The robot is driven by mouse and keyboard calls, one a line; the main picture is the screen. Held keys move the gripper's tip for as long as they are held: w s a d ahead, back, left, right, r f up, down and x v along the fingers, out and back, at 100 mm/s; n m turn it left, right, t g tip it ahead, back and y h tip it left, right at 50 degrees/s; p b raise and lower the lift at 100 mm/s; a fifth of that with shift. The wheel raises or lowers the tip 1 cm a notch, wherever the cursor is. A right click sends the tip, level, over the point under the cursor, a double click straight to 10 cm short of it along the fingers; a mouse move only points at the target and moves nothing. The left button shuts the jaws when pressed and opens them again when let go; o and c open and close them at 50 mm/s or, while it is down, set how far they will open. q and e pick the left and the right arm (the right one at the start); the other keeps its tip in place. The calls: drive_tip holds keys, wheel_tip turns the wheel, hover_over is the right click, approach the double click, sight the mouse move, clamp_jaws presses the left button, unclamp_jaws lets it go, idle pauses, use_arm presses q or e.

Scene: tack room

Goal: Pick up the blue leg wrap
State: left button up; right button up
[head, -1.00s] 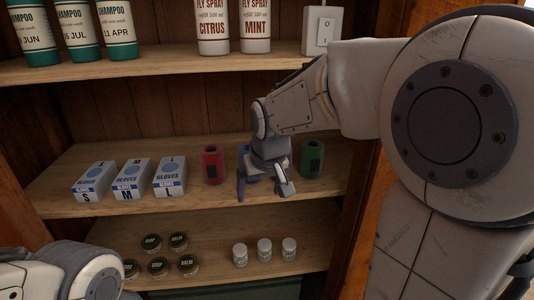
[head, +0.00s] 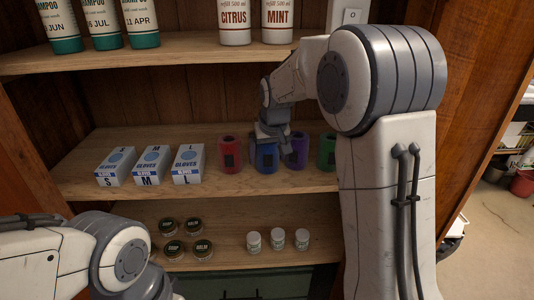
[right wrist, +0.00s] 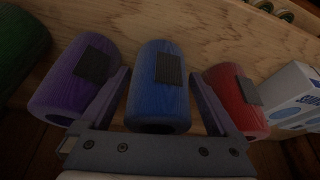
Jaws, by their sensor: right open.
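The blue leg wrap (head: 265,158) stands upright on the middle shelf, between the red wrap (head: 229,155) and the purple wrap (head: 298,150). My right gripper (head: 272,146) is open at the blue wrap and partly covers its top. In the right wrist view the blue wrap (right wrist: 155,90) lies between the two spread fingers, with a small gap visible on each side. The finger on the left is close to the purple wrap (right wrist: 75,80), the other close to the red wrap (right wrist: 236,98). My left gripper is out of view.
A green wrap (head: 326,151) stands at the right, partly behind my right arm. Glove boxes (head: 187,165) stand to the left. The shelf above holds bottles (head: 233,20); the shelf below holds balm tins (head: 203,249) and small white jars (head: 278,238).

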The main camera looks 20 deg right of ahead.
drive_tip(key=shift+x, duration=0.85)
drive_tip(key=c, duration=1.2)
drive_tip(key=shift+r, duration=0.1)
